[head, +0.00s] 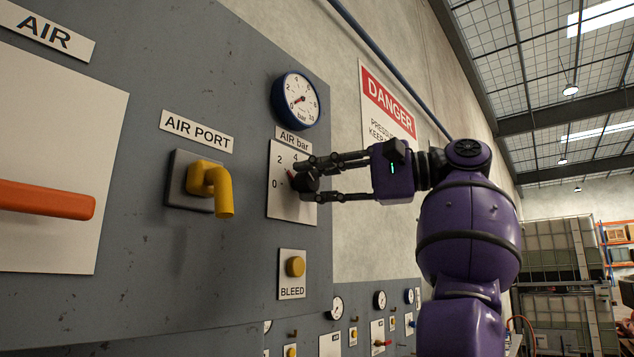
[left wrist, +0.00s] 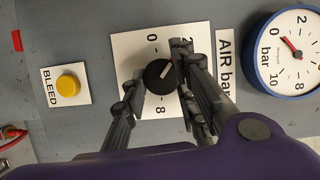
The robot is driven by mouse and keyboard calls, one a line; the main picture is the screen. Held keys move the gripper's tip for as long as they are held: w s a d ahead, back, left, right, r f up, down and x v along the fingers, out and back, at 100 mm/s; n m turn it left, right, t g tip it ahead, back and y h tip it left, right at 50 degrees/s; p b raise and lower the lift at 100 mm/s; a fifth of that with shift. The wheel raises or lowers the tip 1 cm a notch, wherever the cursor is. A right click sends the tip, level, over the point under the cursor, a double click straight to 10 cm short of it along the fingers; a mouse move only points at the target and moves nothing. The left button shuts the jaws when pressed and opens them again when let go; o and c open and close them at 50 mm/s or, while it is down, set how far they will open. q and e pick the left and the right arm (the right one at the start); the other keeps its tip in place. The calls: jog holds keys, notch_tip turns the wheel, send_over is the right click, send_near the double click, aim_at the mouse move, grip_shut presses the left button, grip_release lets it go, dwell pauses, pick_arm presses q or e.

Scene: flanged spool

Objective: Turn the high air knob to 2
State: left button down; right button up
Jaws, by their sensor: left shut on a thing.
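The high air knob (left wrist: 160,76) is round and black with a pale pointer line, on the white AIR bar plate (head: 281,205) marked with numbers. In the left wrist view its pointer slants up and right, roughly toward the 2; the exact setting is hard to tell. In the head view the knob (head: 303,182) is partly hidden by the fingers. My left gripper (head: 308,180) reaches in from the right, with its two dark fingers shut on the knob, one on each side. The fingers also show in the left wrist view (left wrist: 162,85). My right gripper is not in view.
A yellow air port elbow (head: 215,186) sticks out to the left. A yellow BLEED button (head: 295,266) is below. An orange handle (head: 45,199) is at far left.

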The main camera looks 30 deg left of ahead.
pick_arm(q)
jog(key=shift+w+f, duration=0.15)
jog(key=shift+f, duration=0.25)
jog(key=c, duration=1.7)
grip_release()
jog(key=shift+o, duration=0.9)
jog(key=shift+r, duration=0.15)
jog(key=v, duration=0.7)
jog(key=shift+d, duration=0.2)
jog(key=shift+w, duration=0.1)
jog(key=shift+m, duration=0.3)
